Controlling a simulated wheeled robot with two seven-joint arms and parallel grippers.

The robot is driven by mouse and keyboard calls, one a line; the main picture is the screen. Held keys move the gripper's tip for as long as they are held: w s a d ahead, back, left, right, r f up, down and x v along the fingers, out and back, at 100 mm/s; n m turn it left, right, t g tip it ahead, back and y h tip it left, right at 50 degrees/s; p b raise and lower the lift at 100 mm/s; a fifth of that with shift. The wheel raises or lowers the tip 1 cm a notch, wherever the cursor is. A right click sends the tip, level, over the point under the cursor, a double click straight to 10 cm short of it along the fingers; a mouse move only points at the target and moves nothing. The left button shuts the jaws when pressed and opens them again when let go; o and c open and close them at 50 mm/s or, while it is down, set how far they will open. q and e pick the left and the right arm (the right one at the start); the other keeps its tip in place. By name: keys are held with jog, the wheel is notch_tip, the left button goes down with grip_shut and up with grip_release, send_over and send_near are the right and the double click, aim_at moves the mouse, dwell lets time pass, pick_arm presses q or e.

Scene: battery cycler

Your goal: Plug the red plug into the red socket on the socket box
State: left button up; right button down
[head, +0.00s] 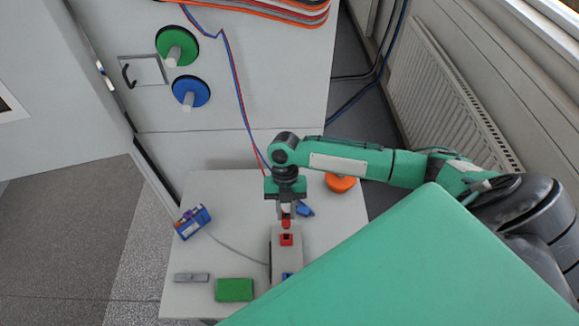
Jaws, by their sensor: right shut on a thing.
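My right gripper (286,208) reaches down over the table from above. It is shut on the red plug (286,223), which shows just below the fingers. The pale socket box (285,258) stands on the table under and just in front of the gripper. Its red socket (286,240) shows right below the plug in the picture. I cannot tell whether plug and socket touch. A blue socket (287,275) shows partly at the box's near end, cut off by my own green body part. My left gripper is not in view.
On the white table (220,262) lie a blue plug (305,209), an orange disc (340,182), a blue container with small items (192,221), a green block (234,290) and a grey bar (191,277). Red and blue cables (240,100) hang from the cabinet. The table's left middle is mostly clear.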

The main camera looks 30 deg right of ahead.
jog(key=shift+f, duration=2.95)
jog(key=shift+f+b, duration=1.15)
jog(key=shift+f, duration=0.35)
dwell(1.0)
jog(key=c, duration=1.1)
grip_release()
jog(key=shift+c, duration=0.2)
